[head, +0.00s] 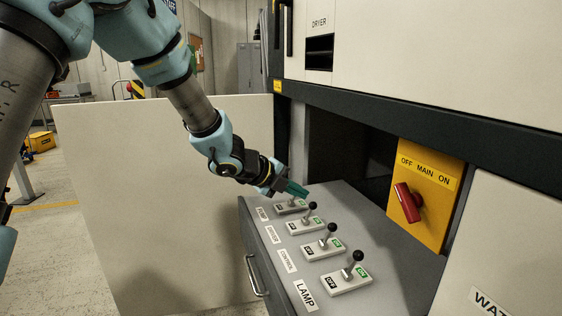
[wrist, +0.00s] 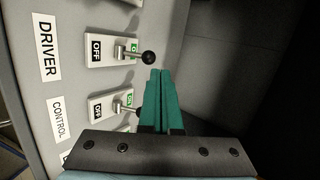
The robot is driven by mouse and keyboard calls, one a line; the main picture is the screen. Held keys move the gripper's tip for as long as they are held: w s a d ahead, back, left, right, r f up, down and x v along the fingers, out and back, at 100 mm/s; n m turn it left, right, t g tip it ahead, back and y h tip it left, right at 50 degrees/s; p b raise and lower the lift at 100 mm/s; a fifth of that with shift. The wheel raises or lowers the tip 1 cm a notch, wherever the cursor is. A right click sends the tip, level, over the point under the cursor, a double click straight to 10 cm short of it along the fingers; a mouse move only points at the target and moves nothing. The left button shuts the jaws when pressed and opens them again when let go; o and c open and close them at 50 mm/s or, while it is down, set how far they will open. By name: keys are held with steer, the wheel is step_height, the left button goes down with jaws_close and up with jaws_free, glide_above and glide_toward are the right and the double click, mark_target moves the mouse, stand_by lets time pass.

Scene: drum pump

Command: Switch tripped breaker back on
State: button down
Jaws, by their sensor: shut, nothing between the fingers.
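Several breaker switches sit in a row on a sloping grey panel, each with a white plate, an OFF and a green ON label, and a black-knobbed lever. The near LAMP breaker (head: 345,281), CONTROL breaker (head: 322,248) and DRIVER breaker (head: 306,226) have levers leaning toward ON. In the wrist view the levers of the DRIVER breaker (wrist: 110,50) and CONTROL breaker (wrist: 108,104) also lie toward ON. The farthest breaker (head: 289,208) is partly hidden by my gripper (head: 303,190), so its lever position is unclear. My gripper's green fingers (wrist: 160,72) are shut and empty above the panel's far end.
A yellow main switch plate (head: 426,180) with a red handle (head: 408,203) stands right of the panel. A dark recess (head: 350,150) lies behind the breakers. A drawer-like handle (head: 256,276) sticks out of the panel's front.

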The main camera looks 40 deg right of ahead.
steer(key=a+r, duration=0.3)
steer(key=r, duration=0.6)
steer(key=shift+s+a+r, duration=0.2)
steer(key=shift+a, duration=0.15)
steer(key=shift+w, duration=0.1)
